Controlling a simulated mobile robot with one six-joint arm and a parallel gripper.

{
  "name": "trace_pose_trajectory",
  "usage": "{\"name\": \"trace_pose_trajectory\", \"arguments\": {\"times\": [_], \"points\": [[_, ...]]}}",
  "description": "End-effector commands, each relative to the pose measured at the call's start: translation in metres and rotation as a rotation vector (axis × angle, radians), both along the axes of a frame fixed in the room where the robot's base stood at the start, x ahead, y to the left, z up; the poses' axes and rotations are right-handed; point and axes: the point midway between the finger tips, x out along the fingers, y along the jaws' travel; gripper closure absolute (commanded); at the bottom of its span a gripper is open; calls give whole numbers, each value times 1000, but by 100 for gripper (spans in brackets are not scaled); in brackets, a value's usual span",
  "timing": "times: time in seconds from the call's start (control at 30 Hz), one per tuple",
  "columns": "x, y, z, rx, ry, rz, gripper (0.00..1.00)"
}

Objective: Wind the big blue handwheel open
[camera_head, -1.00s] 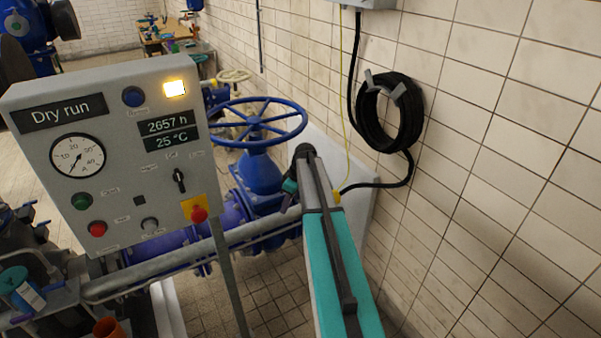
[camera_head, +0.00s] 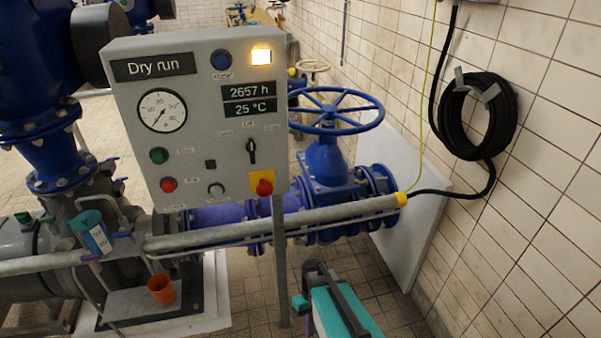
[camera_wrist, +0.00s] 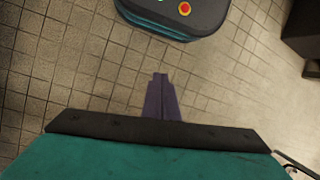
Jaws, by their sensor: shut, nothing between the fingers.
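The big blue handwheel (camera_head: 330,108) lies roughly level on top of a blue valve (camera_head: 325,165), right of the control panel. Its rim, spokes and hub show, though the left edge of the rim is close to the panel's edge or behind it. My gripper (camera_wrist: 161,78) is shut and empty in the wrist view, pointing down over bare tiled floor. The handwheel is not in the wrist view. In the head view my arm is low at the bottom middle, below and apart from the wheel; I cannot make out the fingertips there.
A grey control panel (camera_head: 200,110) on a post (camera_head: 280,260) stands left of the wheel. A grey pipe (camera_head: 270,227) crosses in front of the valve. A black hose coil (camera_head: 450,115) hangs on the tiled wall at right. An orange cup (camera_head: 161,289) stands lower left.

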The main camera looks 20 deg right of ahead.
Motion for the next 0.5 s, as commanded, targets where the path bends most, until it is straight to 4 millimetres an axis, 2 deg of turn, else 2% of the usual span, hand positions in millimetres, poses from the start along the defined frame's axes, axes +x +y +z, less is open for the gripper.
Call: {"name": "trace_pose_trajectory", "arguments": {"times": [0.03, 0.3, 0.4, 0.5], "points": [[-24, 9, -10, -18, 28, -8, 100], [-119, 37, -45, -127, 141, -73, 100], [-146, 42, -53, -164, 168, -91, 100], [-164, 43, -57, -190, 186, -103, 100]]}}
